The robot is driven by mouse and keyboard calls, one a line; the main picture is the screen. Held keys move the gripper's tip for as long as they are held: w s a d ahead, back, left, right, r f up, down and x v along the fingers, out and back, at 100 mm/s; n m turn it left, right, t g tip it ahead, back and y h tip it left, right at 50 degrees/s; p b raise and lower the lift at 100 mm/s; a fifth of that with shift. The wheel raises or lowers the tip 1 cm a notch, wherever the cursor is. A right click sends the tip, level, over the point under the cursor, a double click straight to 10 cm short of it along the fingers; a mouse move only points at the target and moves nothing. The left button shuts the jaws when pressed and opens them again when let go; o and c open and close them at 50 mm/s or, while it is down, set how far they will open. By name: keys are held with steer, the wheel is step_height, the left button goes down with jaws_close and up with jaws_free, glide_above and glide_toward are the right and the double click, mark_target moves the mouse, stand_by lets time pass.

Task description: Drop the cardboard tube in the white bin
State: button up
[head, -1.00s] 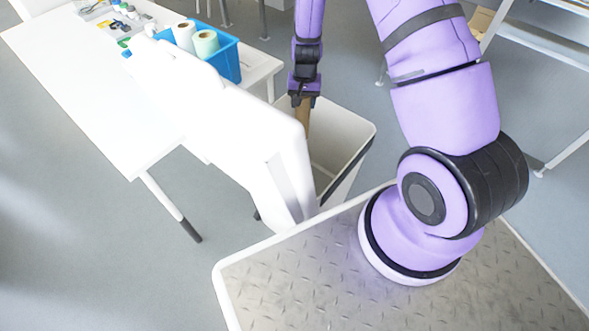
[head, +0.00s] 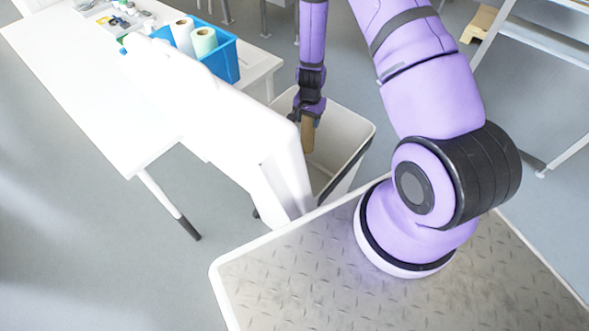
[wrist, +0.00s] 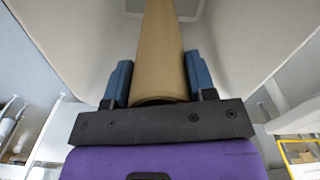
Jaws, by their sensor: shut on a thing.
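My gripper (head: 308,113) is shut on the brown cardboard tube (head: 308,133), which hangs down from it. The white bin (head: 347,143) stands behind the front platform, and the tube's lower part is over or within its opening. The bin's left side is hidden behind a white body part. In the wrist view the tube (wrist: 160,50) runs away between two blue finger pads (wrist: 158,82), with the pale bin walls (wrist: 240,35) on both sides and its grey floor beyond. I cannot tell how deep the tube reaches.
A white table (head: 90,95) at the left holds a blue crate (head: 225,62) with paper rolls and a tray of small items (head: 118,18). A metal-framed rack (head: 540,75) stands at the right. Grey floor is free at the lower left.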

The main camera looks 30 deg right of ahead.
steer(key=shift+f, duration=0.1)
steer(key=o, duration=1.2)
step_height(320, 180, up, 11)
steer(key=shift+f, duration=0.1)
